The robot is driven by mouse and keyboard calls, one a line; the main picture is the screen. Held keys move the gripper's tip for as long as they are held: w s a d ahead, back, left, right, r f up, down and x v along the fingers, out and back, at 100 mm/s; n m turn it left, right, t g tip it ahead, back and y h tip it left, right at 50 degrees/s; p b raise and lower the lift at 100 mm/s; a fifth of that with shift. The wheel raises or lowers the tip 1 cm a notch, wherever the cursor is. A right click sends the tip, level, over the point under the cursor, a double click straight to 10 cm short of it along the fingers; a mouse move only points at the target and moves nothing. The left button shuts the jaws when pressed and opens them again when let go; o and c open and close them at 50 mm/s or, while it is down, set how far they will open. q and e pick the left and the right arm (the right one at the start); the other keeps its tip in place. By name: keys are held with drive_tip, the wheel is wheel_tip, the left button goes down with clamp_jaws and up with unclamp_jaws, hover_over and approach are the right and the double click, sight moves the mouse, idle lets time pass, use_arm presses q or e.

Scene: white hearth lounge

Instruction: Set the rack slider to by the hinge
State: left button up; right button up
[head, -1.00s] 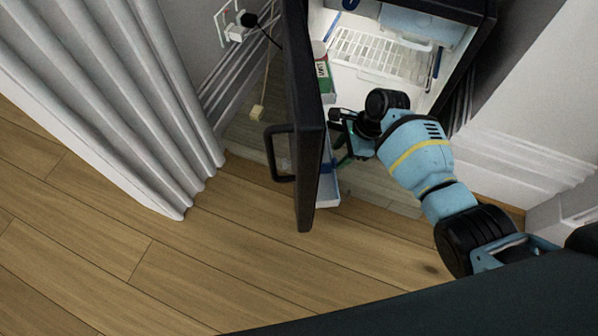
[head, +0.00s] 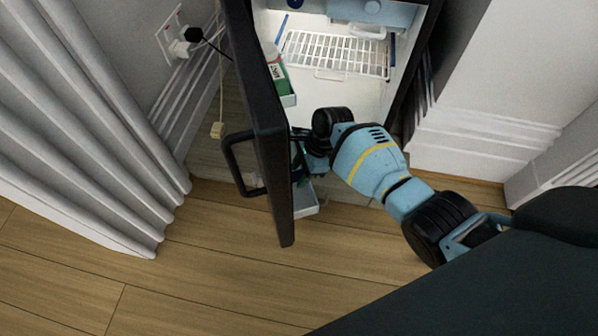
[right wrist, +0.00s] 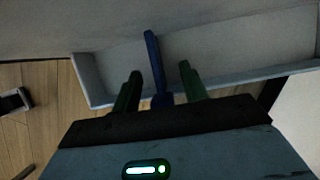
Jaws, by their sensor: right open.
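The dark fridge door (head: 268,130) stands open in the head view, with a pale lower rack (head: 306,203) on its inner side. In the right wrist view the rack (right wrist: 215,81) runs across the top as a grey trough. A blue upright slider (right wrist: 154,65) stands at the rack, between the two green fingers of my right gripper (right wrist: 158,85). The fingers are open, with a gap on either side of the slider. In the head view my right gripper (head: 302,158) is at the door's inner side, partly hidden by the wrist. My left gripper is out of view.
The open fridge interior with a wire shelf (head: 335,53) is behind the arm. A green carton (head: 279,78) sits in an upper door rack. The door handle (head: 238,165) sticks out to the left. A curtain (head: 85,120) hangs at the left; wooden floor (head: 200,275) lies clear in front.

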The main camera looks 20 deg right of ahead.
drive_tip(key=shift+c, duration=0.4)
drive_tip(key=shift+c, duration=1.2)
clamp_jaws()
